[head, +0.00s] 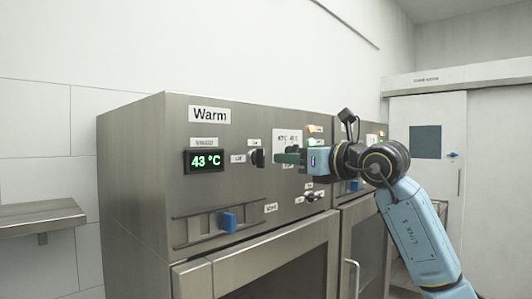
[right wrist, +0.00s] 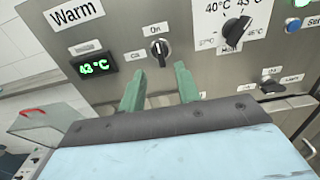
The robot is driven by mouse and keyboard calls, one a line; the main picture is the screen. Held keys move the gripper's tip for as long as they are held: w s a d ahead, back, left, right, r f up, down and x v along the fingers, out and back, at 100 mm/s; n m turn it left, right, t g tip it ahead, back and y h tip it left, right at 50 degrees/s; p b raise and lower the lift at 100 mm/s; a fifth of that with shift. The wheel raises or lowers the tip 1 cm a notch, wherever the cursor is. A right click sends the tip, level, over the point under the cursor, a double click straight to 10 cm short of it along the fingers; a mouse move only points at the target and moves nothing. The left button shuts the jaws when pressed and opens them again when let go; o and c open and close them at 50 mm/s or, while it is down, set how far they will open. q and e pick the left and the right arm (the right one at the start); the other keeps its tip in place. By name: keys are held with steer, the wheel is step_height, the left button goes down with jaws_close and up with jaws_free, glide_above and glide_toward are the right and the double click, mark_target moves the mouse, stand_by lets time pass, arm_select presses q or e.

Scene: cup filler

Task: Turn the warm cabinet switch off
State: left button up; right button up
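The warm cabinet (head: 150,200) is a steel unit labelled "Warm". Its green display reads 43 °C (head: 204,161). The switch (head: 256,158) is a small dark rotary knob right of the display, with one label above and one to its left. In the right wrist view the switch (right wrist: 160,50) stands roughly upright, toward the "On" label. My right gripper (head: 284,157) is at the panel, just right of the switch in the head view. In the right wrist view its green fingers (right wrist: 158,72) are apart, with the switch beyond the gap and nothing between them. My left gripper is not in view.
A temperature dial (right wrist: 237,30) sits right of the switch. A lower dark knob (right wrist: 270,87) and a blue button (right wrist: 292,24) are also on the panel. A blue slider handle (head: 227,222) is below the display. A steel shelf (head: 40,216) is at the left wall.

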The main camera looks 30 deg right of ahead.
mark_target(264, 156)
steer(key=p+x, duration=0.1)
steer(key=x, duration=0.7)
steer(key=shift+p, duration=0.4)
steer(key=shift+s, duration=0.1)
steer(key=shift+c, duration=0.3)
jaws_close()
